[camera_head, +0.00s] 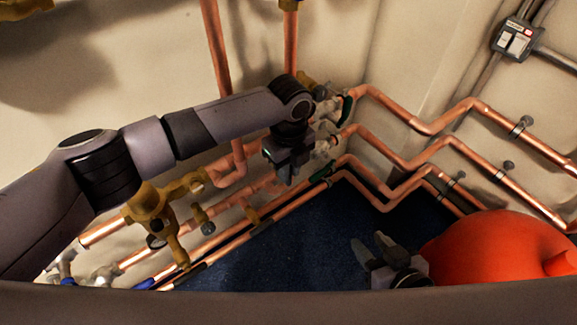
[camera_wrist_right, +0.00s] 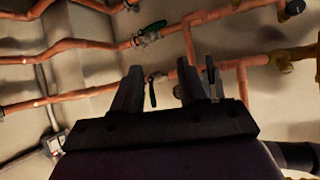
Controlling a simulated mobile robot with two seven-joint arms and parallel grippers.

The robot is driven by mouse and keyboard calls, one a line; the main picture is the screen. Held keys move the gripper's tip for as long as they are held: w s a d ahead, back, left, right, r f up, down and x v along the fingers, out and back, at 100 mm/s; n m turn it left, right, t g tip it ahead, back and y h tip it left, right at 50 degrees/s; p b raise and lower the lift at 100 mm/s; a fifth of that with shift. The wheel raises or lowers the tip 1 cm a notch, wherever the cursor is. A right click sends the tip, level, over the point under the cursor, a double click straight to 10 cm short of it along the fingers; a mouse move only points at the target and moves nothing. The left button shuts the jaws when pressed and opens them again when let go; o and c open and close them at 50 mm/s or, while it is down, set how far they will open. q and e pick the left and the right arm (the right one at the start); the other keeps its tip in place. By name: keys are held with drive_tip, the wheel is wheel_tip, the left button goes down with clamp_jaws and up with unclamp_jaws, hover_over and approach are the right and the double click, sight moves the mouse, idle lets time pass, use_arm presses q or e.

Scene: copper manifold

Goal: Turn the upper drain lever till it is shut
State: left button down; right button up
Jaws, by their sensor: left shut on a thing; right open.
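My left gripper (camera_head: 288,172) reaches in from the left to the pipes in the corner. It is shut on what appears to be the upper drain lever, which its fingers and wrist hide, so the lever's angle cannot be told. My right gripper (camera_head: 372,250) is open and empty, low over the dark blue floor. In the right wrist view, its open fingers (camera_wrist_right: 158,92) point at the pipes, with a dark lever (camera_wrist_right: 152,92) visible between them.
Copper pipes (camera_head: 400,150) run along both walls. Brass fittings (camera_head: 150,205) stand below my left forearm. A large red-orange vessel (camera_head: 490,250) stands right of my right gripper. A grey switch box (camera_head: 515,39) is on the right wall. The dark blue floor (camera_head: 290,245) between is clear.

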use_arm(q)
drive_tip(key=shift+w+d+f+g+y+b, duration=0.25)
drive_tip(key=shift+y+b, duration=0.25)
drive_tip(key=shift+b, duration=0.25)
drive_tip(key=shift+g+y+b, duration=0.3)
drive_tip(key=shift+g+b, duration=0.05)
drive_tip(key=shift+b, duration=0.5)
drive_tip(key=shift+r+y+b, duration=0.15)
drive_tip(key=shift+y+b, duration=0.25)
drive_tip(key=shift+b, duration=0.35)
drive_tip(key=shift+r, duration=0.1)
use_arm(e)
drive_tip(key=shift+w+a+r+t+y, duration=0.15)
drive_tip(key=shift+w+a+y, duration=0.1)
drive_tip(key=shift+a, duration=0.3)
drive_tip(key=shift+w+a+r+t+y, duration=0.1)
drive_tip(key=shift+w+a+y, duration=0.15)
drive_tip(key=shift+a, duration=0.3)
drive_tip(key=shift+w+a+r+t+y, duration=0.15)
drive_tip(key=shift+w+a+y, duration=0.1)
drive_tip(key=shift+a, duration=0.3)
use_arm(q)
drive_tip(key=c, duration=1.2)
unclamp_jaws()
drive_tip(key=shift+o, duration=0.4)
use_arm(e)
drive_tip(key=shift+f, duration=0.1)
drive_tip(key=shift+f, duration=0.1)
